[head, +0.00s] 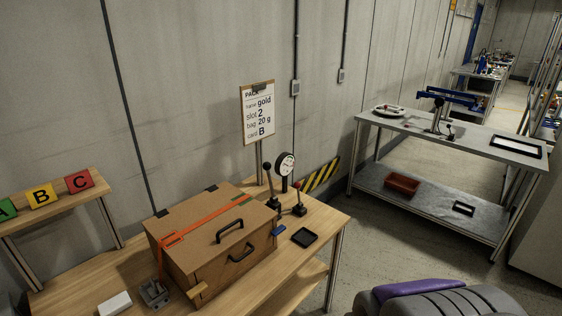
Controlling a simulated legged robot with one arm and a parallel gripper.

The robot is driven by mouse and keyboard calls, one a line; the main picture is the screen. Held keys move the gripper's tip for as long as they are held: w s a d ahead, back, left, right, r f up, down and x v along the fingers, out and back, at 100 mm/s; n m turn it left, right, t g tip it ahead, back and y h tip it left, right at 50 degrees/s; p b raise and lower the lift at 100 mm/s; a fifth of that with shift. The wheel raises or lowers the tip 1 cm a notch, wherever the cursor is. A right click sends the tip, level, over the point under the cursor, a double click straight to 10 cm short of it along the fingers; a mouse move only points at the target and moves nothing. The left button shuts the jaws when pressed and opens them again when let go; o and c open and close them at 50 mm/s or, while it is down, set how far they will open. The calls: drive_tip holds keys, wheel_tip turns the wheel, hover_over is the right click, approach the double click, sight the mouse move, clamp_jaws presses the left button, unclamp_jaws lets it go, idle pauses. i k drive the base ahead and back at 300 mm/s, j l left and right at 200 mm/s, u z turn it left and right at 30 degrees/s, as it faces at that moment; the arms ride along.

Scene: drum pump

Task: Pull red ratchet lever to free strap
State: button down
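An orange strap (205,222) runs across the lid of a brown box (226,263) on the wooden table and down its left front side. At its lower end, a small grey metal ratchet-like block (155,292) sits on the table by the box's front left corner. I cannot make out a red lever on that block. A lever with a red knob (298,186) stands behind the box on the right, beside a lever with a black knob (268,168). The strap looks taut over the closed lid.
A white block (115,304) lies left of the ratchet block. A dial gauge (285,164), a black tray (304,237) and a sign board (258,112) are right of or behind the box. A/B/C cards (42,194) stand at left. Open floor lies right of the table.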

sight(297, 185)
drive_tip(key=i+l, duration=0.15)
drive_tip(key=i, duration=0.3)
drive_tip(key=i+l+u, duration=0.15)
drive_tip(key=i, duration=0.3)
drive_tip(key=i+l, duration=0.15)
drive_tip(key=i, duration=0.35)
drive_tip(key=i+l+u, duration=0.1)
drive_tip(key=i, duration=0.35)
